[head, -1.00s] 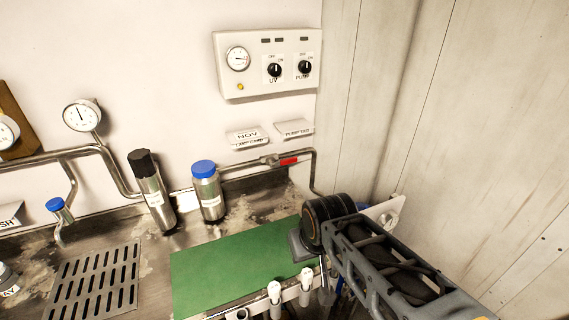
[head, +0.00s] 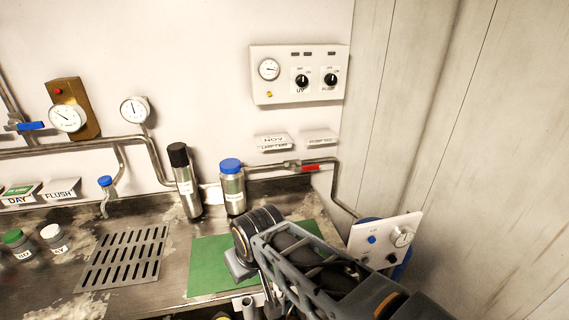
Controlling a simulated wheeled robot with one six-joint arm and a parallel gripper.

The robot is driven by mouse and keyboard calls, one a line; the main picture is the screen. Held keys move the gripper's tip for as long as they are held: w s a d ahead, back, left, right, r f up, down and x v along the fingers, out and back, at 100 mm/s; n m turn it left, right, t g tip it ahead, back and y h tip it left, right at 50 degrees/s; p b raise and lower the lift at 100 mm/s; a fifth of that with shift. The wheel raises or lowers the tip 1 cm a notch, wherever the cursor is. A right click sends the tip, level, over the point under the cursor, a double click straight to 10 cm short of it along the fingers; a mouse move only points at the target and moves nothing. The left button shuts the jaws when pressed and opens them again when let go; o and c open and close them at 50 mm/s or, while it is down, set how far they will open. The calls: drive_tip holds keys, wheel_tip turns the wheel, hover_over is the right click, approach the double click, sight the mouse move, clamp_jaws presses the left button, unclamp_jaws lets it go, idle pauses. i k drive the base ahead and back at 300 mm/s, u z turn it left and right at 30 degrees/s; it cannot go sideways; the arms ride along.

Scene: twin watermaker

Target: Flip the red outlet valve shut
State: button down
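The red outlet valve handle (head: 310,168) sits on the steel pipe at the back wall, right of the blue-capped canister. The handle lies roughly along the pipe. My arm reaches in from the lower right. My gripper (head: 243,275) is at its end, over the green mat (head: 215,258), in front of and below the valve and well apart from it. The gripper is partly hidden by my own wrist, so its fingers do not show clearly.
A blue-capped canister (head: 233,190) and a black-capped canister (head: 186,183) stand left of the valve. A white control box (head: 299,75) hangs above. A white panel (head: 385,240) with a gauge stands at right. A slotted drain (head: 122,258) lies left.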

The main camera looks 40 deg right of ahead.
sight(313, 166)
drive_tip(key=k, duration=0.4)
drive_tip(key=z, duration=0.7)
drive_tip(key=i, duration=0.5)
